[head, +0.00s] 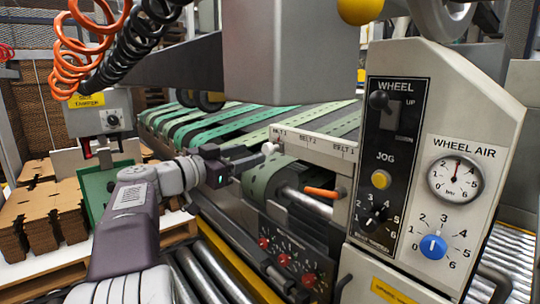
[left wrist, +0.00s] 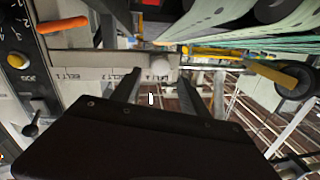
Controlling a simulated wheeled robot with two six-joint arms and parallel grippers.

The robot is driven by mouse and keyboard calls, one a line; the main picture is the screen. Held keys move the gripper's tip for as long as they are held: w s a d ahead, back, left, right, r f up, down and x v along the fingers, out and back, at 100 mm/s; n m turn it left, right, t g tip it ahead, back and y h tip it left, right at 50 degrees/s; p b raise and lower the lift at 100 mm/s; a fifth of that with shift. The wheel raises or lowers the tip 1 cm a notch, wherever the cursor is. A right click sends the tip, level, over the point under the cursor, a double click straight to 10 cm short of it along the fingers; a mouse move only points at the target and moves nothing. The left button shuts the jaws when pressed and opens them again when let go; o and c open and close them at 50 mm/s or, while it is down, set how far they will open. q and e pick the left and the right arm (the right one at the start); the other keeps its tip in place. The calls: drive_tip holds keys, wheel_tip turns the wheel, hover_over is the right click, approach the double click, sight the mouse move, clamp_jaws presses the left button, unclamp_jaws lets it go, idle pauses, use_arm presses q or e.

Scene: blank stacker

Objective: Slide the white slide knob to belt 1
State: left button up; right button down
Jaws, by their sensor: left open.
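The white slide knob (head: 269,147) sits at the left end of a pale rail (head: 312,146) with belt labels, by the leftmost label. The small labels are hard to read; the rightmost seems to be belt 1. My left gripper (head: 250,165) is open, with its fingers pointing at the knob from the left. In the left wrist view the knob (left wrist: 165,61) shows just ahead of the space between the two fingertips (left wrist: 162,80). I cannot tell whether a finger touches it. My right gripper is not in view.
An orange handle (head: 322,192) sticks out below the rail. The control panel (head: 389,160) with knobs and a yellow button stands to the right. Green belts (head: 225,125) run behind the rail. Cardboard stacks (head: 50,215) lie at the left, and metal rollers (head: 195,270) below.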

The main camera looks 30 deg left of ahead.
sight(265, 149)
use_arm(q)
drive_tip(key=x, duration=0.7)
drive_tip(key=shift+w+f, duration=0.1)
drive_tip(key=shift+f, duration=0.05)
clamp_jaws()
idle(1.1)
